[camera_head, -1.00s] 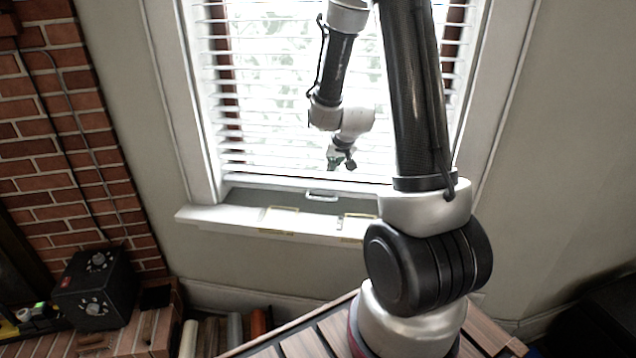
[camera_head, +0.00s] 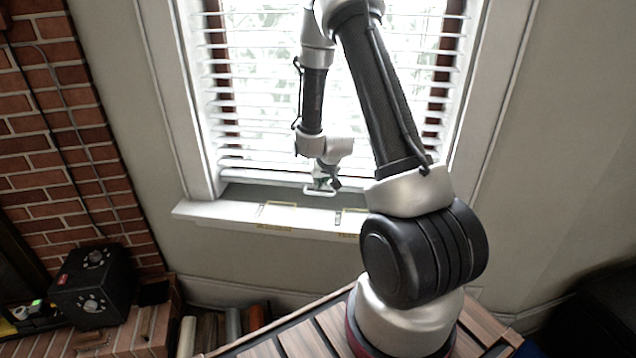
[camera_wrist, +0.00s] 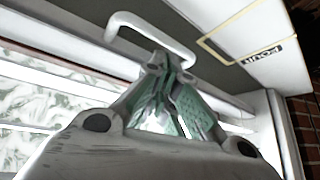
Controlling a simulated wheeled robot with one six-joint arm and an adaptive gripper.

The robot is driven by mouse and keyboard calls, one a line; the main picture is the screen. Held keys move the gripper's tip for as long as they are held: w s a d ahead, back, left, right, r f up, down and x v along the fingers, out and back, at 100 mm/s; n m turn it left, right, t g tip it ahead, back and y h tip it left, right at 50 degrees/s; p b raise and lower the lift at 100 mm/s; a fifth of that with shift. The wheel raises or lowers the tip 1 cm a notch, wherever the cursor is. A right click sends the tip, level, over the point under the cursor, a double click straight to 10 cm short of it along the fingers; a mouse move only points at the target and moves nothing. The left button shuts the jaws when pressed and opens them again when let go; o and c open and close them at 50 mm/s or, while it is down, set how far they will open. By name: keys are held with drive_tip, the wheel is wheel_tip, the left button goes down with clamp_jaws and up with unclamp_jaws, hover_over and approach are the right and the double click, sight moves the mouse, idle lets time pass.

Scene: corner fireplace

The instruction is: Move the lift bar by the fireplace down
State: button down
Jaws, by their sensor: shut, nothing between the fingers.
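The lift bar (camera_head: 319,192) is a white U-shaped handle on the dark lower strip of the window, just above the sill. My gripper (camera_head: 324,186) is right at it in the head view and partly covers it. In the wrist view the lift bar (camera_wrist: 150,28) stands out close in front of my fingertips (camera_wrist: 166,64), which are together and empty. The fingertips overlap the bar's right end; I cannot tell whether they touch it.
White blinds (camera_head: 255,100) hang in front of the window behind my arm. The white sill (camera_head: 205,211) carries yellow outlined marks (camera_wrist: 238,30). A brick fireplace (camera_head: 60,150) and a black box (camera_head: 93,285) with dials are at the left. Wooden slats (camera_head: 300,345) lie below.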

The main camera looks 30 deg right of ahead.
sight(319, 193)
drive_tip(key=shift+f, duration=0.25)
wheel_tip(319, 193, down, 5)
drive_tip(key=shift+s+f, duration=0.1)
drive_tip(key=shift+s, duration=0.05)
idle(0.4)
